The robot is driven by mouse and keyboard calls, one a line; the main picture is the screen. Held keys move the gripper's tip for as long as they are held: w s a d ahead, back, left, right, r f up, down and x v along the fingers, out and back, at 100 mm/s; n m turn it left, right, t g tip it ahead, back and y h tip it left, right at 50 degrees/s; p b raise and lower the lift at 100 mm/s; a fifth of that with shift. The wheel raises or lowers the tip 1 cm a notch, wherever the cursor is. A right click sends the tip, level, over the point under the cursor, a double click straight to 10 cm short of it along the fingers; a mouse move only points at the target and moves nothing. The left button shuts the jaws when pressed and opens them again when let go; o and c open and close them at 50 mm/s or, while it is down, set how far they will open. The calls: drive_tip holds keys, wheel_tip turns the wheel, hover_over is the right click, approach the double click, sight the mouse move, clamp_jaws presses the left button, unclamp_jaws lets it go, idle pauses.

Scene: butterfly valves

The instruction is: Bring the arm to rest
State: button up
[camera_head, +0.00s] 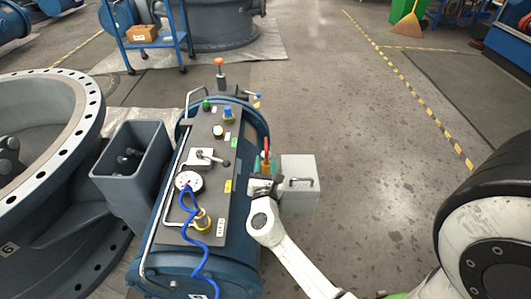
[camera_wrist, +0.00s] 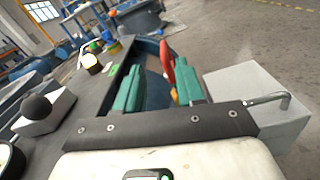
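My gripper (camera_head: 263,165) is at the right side of a blue cylindrical tank unit (camera_head: 205,272). In the wrist view my gripper (camera_wrist: 160,82) has two green fingers standing apart. A red handle-like piece (camera_wrist: 167,60) shows between and beyond them, nearer the right finger. I cannot tell whether it touches a finger. The red piece (camera_head: 265,142) also shows upright above the gripper in the head view. My white arm reaches from the lower right to the tank's edge.
A grey box (camera_head: 299,178) with a bent handle is close right of my gripper; the wrist view shows it too (camera_wrist: 255,95). The panel (camera_head: 190,222) carries a gauge, knobs and blue hose. A grey bin (camera_head: 130,160) stands left. Floor at right is open.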

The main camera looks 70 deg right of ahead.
drive_tip(key=shift+s+a, duration=0.25)
drive_tip(key=shift+a, duration=0.3)
